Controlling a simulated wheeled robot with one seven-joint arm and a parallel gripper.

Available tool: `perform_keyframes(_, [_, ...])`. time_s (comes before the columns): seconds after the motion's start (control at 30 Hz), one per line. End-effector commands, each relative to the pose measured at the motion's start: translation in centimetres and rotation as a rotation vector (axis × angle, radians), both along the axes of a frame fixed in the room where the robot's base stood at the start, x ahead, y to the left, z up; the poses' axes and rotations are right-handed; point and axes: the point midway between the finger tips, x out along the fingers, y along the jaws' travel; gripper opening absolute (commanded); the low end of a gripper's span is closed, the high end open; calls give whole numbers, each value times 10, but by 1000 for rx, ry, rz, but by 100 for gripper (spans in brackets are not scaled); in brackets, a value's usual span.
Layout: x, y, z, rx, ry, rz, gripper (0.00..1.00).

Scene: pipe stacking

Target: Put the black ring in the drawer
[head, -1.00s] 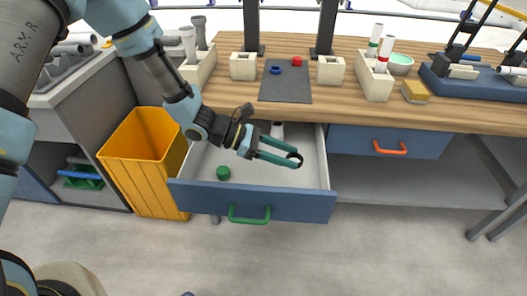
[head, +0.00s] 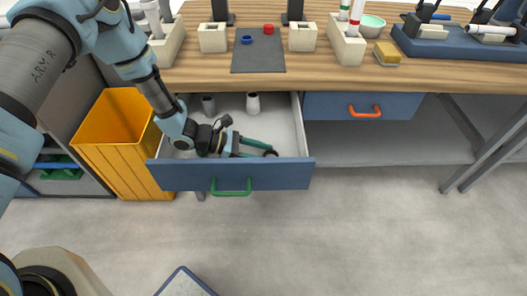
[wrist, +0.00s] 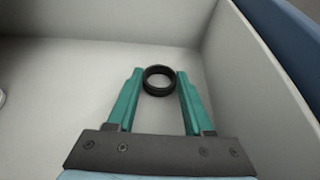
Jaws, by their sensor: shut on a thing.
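The black ring (wrist: 159,80) is between the fingertips of my gripper (wrist: 158,78) in the wrist view, touched on both sides. In the head view the ring (head: 271,153) shows at the tips of my gripper (head: 268,149). My gripper is shut on the ring and reaches low inside the open drawer (head: 232,176), close behind its front panel. The drawer is pale inside with a blue front and a green handle. Whether the ring touches the drawer floor (wrist: 110,55) is hard to tell.
A grey piece (head: 208,104) and a white piece (head: 253,103) stand at the drawer's back. An orange bin (head: 110,150) is left of the drawer. A shut drawer with an orange handle (head: 364,111) is to the right. A blue ring (head: 247,40) and a red ring (head: 268,30) lie on the mat above.

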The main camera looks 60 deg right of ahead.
Motion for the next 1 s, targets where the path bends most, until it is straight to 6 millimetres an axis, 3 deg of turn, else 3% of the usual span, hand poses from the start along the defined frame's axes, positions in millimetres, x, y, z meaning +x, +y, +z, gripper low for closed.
perform_keyframes(0.07, [0,0,0,1,-1,0,0])
perform_keyframes(0.1, [0,0,0,1,-1,0,53])
perform_keyframes(0.37, [0,0,0,1,0,0,82])
perform_keyframes(0.73, [8,4,3,0,-1,3,82])
perform_keyframes(1.0, [46,33,21,0,-2,5,82])
